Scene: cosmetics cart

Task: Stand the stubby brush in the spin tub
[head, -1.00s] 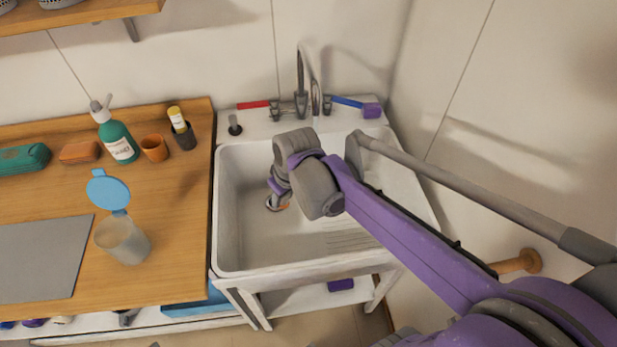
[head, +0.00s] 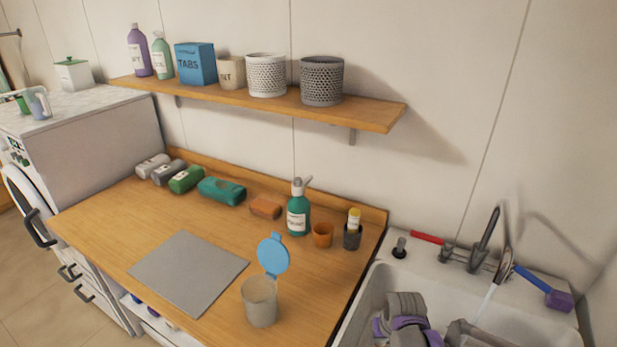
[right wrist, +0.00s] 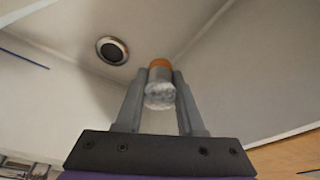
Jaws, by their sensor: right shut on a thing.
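My right gripper (right wrist: 160,95) is shut on the stubby brush (right wrist: 159,94), which shows an orange band and a pale, bristly end in the right wrist view. It holds the brush inside the sink, near the round drain (right wrist: 112,50). In the head view my right wrist is over the sink at the lower right, and the brush is hidden there. A frosted tub (head: 260,306) with a raised blue lid (head: 273,255) stands open on the wooden counter, left of the sink; it seems to be the spin tub. My left gripper is not in view.
The white sink (head: 357,322) adjoins the counter (head: 200,215). A shelf (head: 368,115) with baskets hangs above.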

